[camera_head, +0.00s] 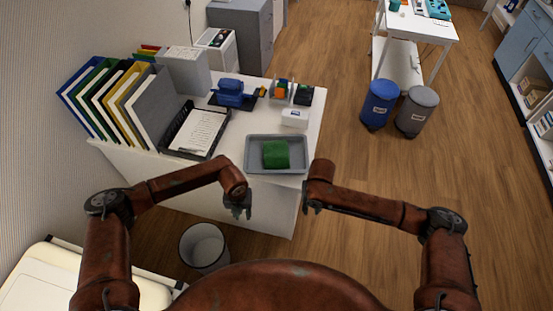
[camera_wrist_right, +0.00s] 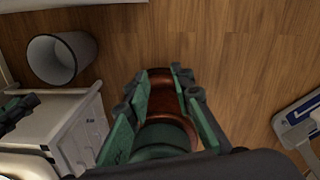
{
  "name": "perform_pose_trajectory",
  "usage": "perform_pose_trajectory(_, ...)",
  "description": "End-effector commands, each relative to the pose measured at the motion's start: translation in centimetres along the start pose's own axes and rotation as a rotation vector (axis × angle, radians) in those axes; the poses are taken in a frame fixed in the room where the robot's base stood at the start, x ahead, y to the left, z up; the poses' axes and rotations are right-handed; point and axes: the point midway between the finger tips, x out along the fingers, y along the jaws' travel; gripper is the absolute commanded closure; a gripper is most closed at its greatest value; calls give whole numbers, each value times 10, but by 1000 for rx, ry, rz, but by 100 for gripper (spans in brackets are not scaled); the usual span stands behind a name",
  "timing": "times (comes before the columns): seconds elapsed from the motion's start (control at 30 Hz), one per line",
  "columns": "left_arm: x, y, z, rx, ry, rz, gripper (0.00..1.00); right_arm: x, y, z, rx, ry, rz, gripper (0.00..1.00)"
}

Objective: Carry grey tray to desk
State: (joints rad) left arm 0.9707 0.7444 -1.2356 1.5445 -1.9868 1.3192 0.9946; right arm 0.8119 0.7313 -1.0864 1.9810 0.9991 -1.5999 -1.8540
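The grey tray (camera_head: 254,156) lies flat near the front right corner of a white desk (camera_head: 228,168), with a green cloth-like item (camera_head: 275,154) in it. My left gripper (camera_head: 239,212) hangs in front of the desk, left of and nearer than the tray, with its fingers apart and empty. My right gripper (camera_head: 311,208) is in front of the desk's right corner, apart from the tray. In the right wrist view its fingers (camera_wrist_right: 160,98) are spread, with nothing held between them.
Several binders (camera_head: 115,100), a black paper tray (camera_head: 178,137), a blue device (camera_head: 231,92) and a white box (camera_head: 295,117) share the desk. A waste bin (camera_head: 204,246) stands before it. Blue (camera_head: 379,104) and grey (camera_head: 416,110) bins stand by another white table (camera_head: 420,28). Floor on the right is clear.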

Motion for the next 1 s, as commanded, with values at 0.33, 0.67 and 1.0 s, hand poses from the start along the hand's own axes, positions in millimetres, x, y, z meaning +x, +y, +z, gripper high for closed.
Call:
perform_pose_trajectory(0.33, 0, 0, 0, 1, 0, 0, 78, -66, 0, 1, 0, -3, -1, 78)
perform_pose_trajectory(0.67, 0, 0, 0, 1, 0, 0, 78, -80, 0, 1, 0, -1, -1, 78)
perform_pose_trajectory(1.0, 0, 0, 0, 0, 0, 0, 78, -79, 0, 1, 0, -1, -1, 78)
